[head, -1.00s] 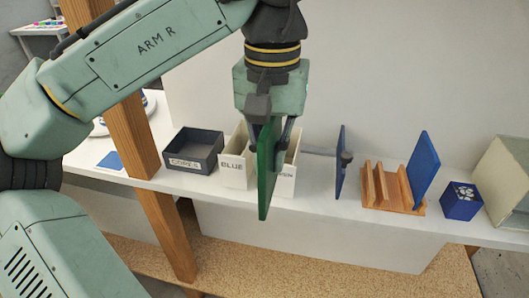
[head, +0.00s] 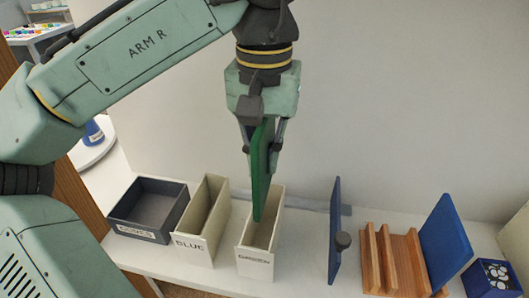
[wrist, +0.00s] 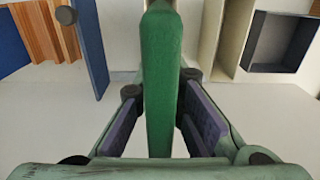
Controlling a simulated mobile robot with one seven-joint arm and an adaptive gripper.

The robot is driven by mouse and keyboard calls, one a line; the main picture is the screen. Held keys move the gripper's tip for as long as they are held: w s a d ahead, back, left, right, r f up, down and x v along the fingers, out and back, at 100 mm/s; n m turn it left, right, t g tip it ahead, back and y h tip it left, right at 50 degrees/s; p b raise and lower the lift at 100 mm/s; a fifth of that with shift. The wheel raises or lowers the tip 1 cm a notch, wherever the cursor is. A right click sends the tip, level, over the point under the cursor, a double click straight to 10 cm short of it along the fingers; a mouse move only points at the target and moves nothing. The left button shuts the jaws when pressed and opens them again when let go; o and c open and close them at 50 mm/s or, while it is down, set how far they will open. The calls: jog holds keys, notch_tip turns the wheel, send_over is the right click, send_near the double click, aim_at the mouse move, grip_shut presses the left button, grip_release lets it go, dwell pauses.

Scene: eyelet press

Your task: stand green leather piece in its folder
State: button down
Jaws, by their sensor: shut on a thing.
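My gripper (head: 262,148) is shut on the green leather piece (head: 260,185), a flat panel held upright and edge-on to the head view. In the wrist view the green piece (wrist: 160,80) stands between the two finger pads. The green folder (head: 255,260), a narrow cream open-topped box labelled GREEN, stands on the shelf below. The piece's lower end overlaps the folder's opening in the head view; I cannot tell whether it is inside or above it. The cream folder labelled BLUE (head: 192,248) is just left and looks empty.
A dark CORES tray (head: 140,232) stands left of the folders. To the right are an upright blue panel with a knob (head: 335,225), a wooden slotted rack (head: 380,255) with a blue panel (head: 445,240), and a blue box (head: 487,280). Bare shelf lies between folder and knobbed panel.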

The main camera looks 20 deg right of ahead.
aim_at(264, 198)
jog(key=shift+w, duration=0.1)
jog(key=shift+r, duration=0.1)
dwell(0.4)
notch_tip(264, 198, down, 10)
jog(key=b, duration=0.4)
jog(key=shift+r, duration=0.15)
dwell(1.1)
dwell(0.5)
jog(key=c, duration=1.6)
grip_release()
jog(key=shift+r, duration=0.1)
